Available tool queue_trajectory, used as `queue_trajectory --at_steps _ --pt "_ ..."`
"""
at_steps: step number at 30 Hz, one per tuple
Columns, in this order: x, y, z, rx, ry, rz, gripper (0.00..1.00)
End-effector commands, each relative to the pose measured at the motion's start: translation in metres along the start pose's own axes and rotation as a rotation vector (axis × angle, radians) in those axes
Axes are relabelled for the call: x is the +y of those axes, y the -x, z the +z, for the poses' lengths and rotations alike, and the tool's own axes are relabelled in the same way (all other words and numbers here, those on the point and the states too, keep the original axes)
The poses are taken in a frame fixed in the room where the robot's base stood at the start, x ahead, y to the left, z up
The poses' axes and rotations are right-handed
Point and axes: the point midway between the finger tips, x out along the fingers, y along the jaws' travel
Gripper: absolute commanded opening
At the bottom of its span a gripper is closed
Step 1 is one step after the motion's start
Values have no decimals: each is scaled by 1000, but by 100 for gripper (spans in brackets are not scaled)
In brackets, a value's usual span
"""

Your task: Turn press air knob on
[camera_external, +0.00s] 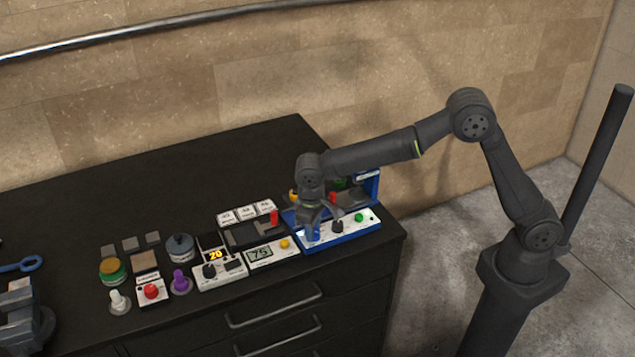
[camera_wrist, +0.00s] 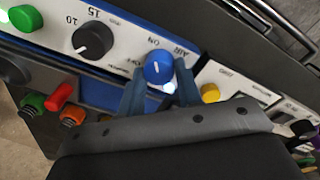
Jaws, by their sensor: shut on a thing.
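The blue air knob (camera_wrist: 158,68) sits on the white face of the press control panel (camera_wrist: 122,38), beside printed AIR, ON and OFF labels. In the external view the knob (camera_external: 313,234) shows below my gripper (camera_external: 321,212) at the left end of the panel (camera_external: 350,233).
A black dial (camera_wrist: 93,40) and a green button (camera_wrist: 26,18) share the panel. A yellow button (camera_wrist: 210,93) on the neighbouring white box is close to one finger. A timer box (camera_external: 222,272), a red button (camera_external: 151,291) and several small items stand further left on the black bench (camera_external: 70,235).

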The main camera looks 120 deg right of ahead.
Motion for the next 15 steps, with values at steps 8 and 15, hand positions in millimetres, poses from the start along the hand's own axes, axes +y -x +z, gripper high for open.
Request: queue_trajectory --at_steps 8,15 --pt "0 1 -1 2 -16 -1 8" --pt "0 1 -1 2 -16 -1 33"
